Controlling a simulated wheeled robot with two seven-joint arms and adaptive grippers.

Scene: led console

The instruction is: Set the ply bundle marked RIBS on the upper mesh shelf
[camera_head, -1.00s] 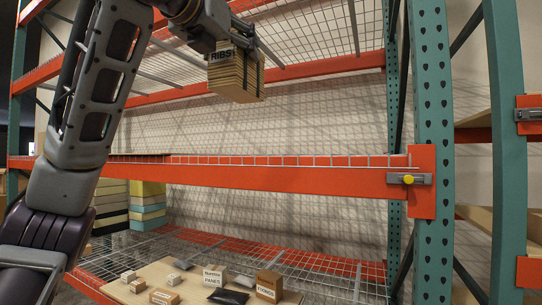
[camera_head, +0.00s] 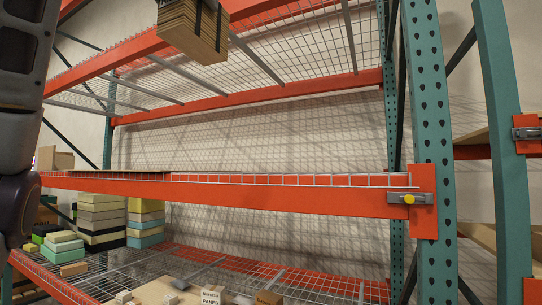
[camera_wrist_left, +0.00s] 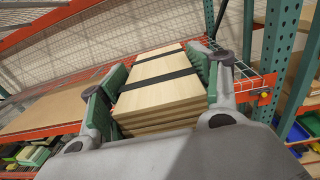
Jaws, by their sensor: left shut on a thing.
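The ply bundle (camera_head: 190,32) is a stack of pale sheets with dark straps, at the top of the head view. Its label does not show now. In the left wrist view the bundle (camera_wrist_left: 160,85) lies between the fingers of my left gripper (camera_wrist_left: 160,68), which is shut on it. The gripper itself is out of the head view. The bundle hangs in front of the topmost mesh shelf (camera_head: 310,35), seen from below. The mid-height mesh shelf has an orange front beam (camera_head: 270,196); in the wrist view it lies below and beyond the bundle. My right gripper is not in view.
A thin wooden board (camera_wrist_left: 70,105) covers the mid-height shelf's left part; its right part is bare mesh. A teal upright (camera_head: 430,120) stands at right. The lower mesh shelf holds stacked blocks (camera_head: 100,220) and a board with small labelled pieces.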

